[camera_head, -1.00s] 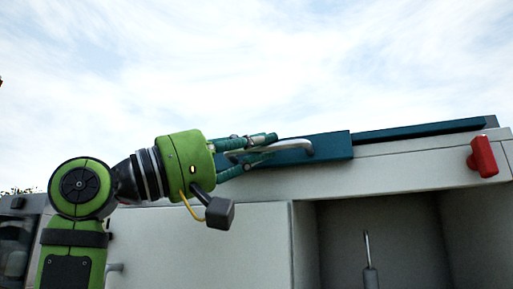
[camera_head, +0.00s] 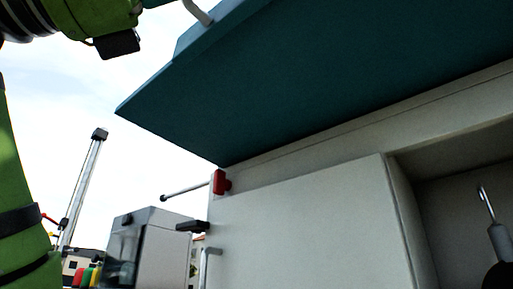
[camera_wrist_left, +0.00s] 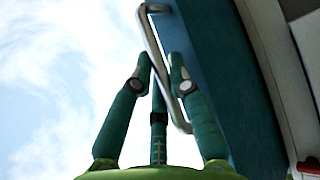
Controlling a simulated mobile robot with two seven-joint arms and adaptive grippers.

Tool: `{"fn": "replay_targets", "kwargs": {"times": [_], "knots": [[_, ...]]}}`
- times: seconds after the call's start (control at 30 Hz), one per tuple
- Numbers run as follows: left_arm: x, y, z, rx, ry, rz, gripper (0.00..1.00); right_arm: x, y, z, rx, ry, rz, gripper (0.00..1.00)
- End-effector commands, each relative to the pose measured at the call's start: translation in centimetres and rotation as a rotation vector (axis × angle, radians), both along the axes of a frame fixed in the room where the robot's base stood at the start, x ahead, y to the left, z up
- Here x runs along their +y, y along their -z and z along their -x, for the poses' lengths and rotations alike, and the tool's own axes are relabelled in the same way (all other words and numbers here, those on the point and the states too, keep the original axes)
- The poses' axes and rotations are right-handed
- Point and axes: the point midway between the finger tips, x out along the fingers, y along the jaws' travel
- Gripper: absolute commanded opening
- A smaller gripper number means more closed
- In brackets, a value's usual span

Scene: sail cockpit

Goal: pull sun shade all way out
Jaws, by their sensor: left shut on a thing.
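The sun shade (camera_head: 250,85) is a wide teal panel that juts out overhead above the white cabinet in the head view. Its edge also shows in the left wrist view (camera_wrist_left: 215,60). A pale metal bar handle (camera_wrist_left: 152,40) is fixed to its front edge, and part of it shows at the top of the head view (camera_head: 197,12). My left gripper (camera_wrist_left: 161,64) is shut on this handle, with the teal fingers on both sides of it. In the head view only the gripper's green body and dark wrist box show at top left. My right gripper is not in view.
A red catch (camera_head: 221,182) sits on the white cabinet (camera_head: 300,225) under the shade. An open recess at right holds a hooked tool (camera_head: 494,225). A metal post (camera_head: 82,190) and grey box (camera_head: 155,250) stand at left. Open sky lies left of the shade.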

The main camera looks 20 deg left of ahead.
Motion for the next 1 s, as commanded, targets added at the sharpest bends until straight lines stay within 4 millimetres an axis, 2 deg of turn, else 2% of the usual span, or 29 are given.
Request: {"fn": "replay_targets", "kwargs": {"times": [0.03, 0.2, 0.6, 0.63, 0.67, 1.0], "knots": [[0.1, 0.2, 0.8, -0.002, 0.001, -0.007, 0.0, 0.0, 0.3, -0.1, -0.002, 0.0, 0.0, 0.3], [0.4, 0.1, 1.9, -0.002, 0.003, -0.008, 0.0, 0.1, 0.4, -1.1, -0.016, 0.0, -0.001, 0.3], [0.5, 0.1, 2.2, -0.003, 0.004, -0.008, 0.0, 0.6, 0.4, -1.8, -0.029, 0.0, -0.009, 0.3], [0.5, 0.1, 2.2, -0.003, 0.004, -0.008, 0.26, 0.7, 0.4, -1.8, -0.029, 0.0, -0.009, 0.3], [0.5, 0.1, 2.2, -0.004, 0.004, -0.007, 0.3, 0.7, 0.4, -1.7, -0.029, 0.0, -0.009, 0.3], [0.7, 0.0, 2.1, -0.001, 0.002, -0.003, 0.3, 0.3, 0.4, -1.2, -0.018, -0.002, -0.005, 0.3]]}}
